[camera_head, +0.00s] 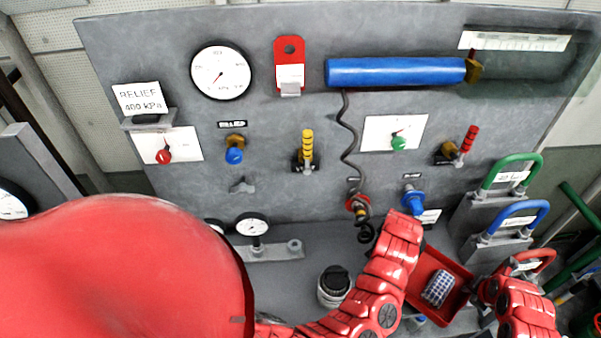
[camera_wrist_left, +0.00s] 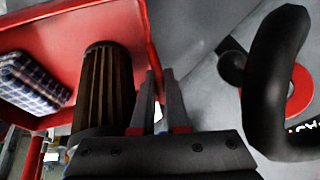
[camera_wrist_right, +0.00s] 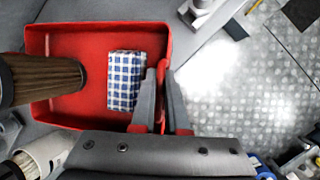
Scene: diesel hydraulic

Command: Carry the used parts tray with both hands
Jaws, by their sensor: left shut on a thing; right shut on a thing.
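The red parts tray (camera_head: 428,268) is at the lower right of the head view, between my two arms. A blue-and-white checked cloth (camera_head: 439,288) lies in it. In the left wrist view my left gripper (camera_wrist_left: 160,95) is shut on the tray's wall. In the right wrist view my right gripper (camera_wrist_right: 162,88) is shut on the rim beside the cloth. A brown pleated cylinder (camera_wrist_right: 42,80) overlaps the tray's edge there; I cannot tell whether it rests in the tray. In the head view my arms hide both fingertip pairs and part of the tray.
A grey panel with gauges and valves stands behind. A black-capped jar (camera_head: 333,286) and a small gauge (camera_head: 252,225) are on the bench left of the tray. Blocks with green (camera_head: 512,167) and blue (camera_head: 515,217) handles stand to the right. A coiled black hose (camera_head: 350,150) hangs near my left arm.

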